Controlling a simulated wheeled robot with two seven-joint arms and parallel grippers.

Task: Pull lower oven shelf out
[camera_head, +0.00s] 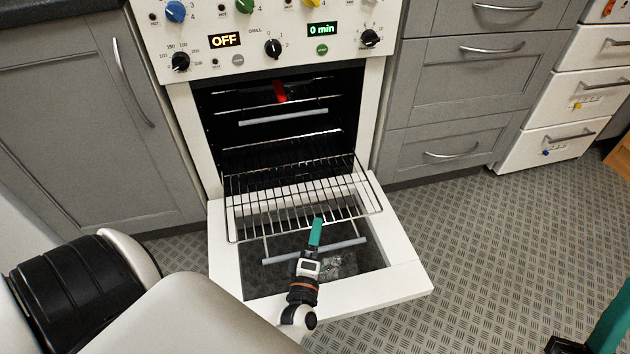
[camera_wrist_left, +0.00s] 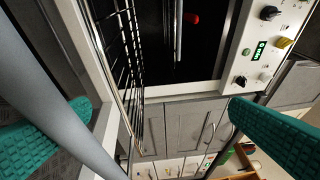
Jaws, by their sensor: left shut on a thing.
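The lower oven shelf (camera_head: 250,208) is a wire rack standing well out of the oven, above the open white door (camera_head: 370,291). A pale grey bar handle (camera_head: 345,244) runs along its front; it also shows close up in the wrist view (camera_wrist_left: 52,98). My left gripper (camera_head: 316,232) is shut on this handle near its middle, teal fingers pointing toward the oven. In the wrist view, the bar crosses in front of one finger and the shelf wires (camera_wrist_left: 128,60) lie beyond. My right gripper (camera_head: 608,325) is partly visible at the lower right, away from the shelf; its opening is unclear.
An upper shelf with a pale bar (camera_head: 284,117) is inside the oven, with a red item (camera_head: 279,91) above it. Grey cabinets (camera_head: 85,130) and drawers (camera_head: 455,150) flank the oven. The patterned floor (camera_head: 470,240) is clear to the right.

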